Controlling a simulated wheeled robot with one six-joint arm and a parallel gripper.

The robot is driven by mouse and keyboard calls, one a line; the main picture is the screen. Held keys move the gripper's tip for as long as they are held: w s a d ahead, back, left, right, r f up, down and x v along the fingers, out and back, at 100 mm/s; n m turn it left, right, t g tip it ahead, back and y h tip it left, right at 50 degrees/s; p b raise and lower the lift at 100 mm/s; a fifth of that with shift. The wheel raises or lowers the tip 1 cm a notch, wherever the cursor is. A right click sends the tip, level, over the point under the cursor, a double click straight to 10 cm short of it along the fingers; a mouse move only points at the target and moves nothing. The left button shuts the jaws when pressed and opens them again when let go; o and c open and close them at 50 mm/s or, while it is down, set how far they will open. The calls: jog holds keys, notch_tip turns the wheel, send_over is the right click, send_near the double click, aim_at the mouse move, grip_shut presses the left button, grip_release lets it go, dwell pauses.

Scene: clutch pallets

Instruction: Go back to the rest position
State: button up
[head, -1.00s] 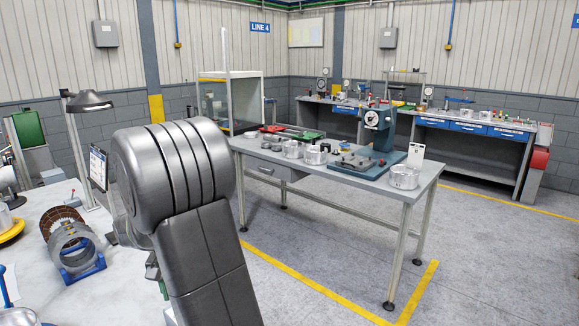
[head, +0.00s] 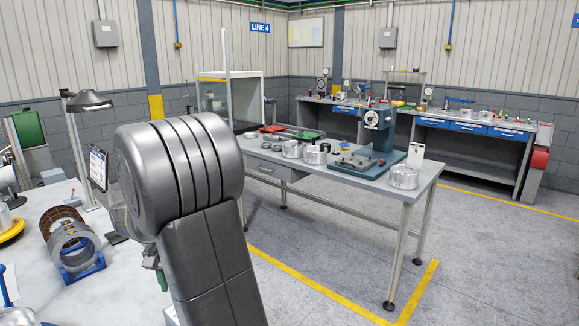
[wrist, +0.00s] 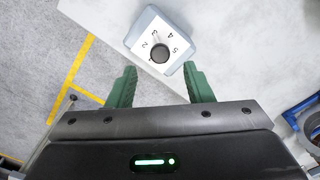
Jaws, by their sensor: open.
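My gripper (wrist: 162,88) shows in the wrist view with its two green fingers spread apart and nothing between them. It is open above the edge of the white-grey table. A small grey box with a white numbered face and a black knob (wrist: 159,53) is beyond the fingertips, apart from them. In the head view my grey arm stands in the middle foreground and hides most of the gripper and part of the near table.
The near table (head: 110,295) carries a ring-shaped part in a blue cradle (head: 80,262) and a lamp (head: 88,101). A workbench (head: 395,187) with metal cylinders and a press (head: 378,125) stands beyond. Grey floor with yellow lines (head: 330,297) lies open between them.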

notch_tip(320, 180, down, 6)
jog(key=shift+r, duration=0.2)
jog(key=shift+r+n, duration=0.15)
jog(key=shift+n, duration=0.15)
jog(key=n, duration=0.4)
jog(key=shift+n+p, duration=0.35)
jog(key=shift+n, duration=0.05)
jog(key=n, duration=0.5)
jog(key=n+p, duration=0.1)
jog(key=n, duration=0.4)
jog(key=shift+n, duration=0.4)
jog(key=n+p, duration=0.1)
jog(key=n, duration=0.4)
jog(key=shift+n, duration=0.3)
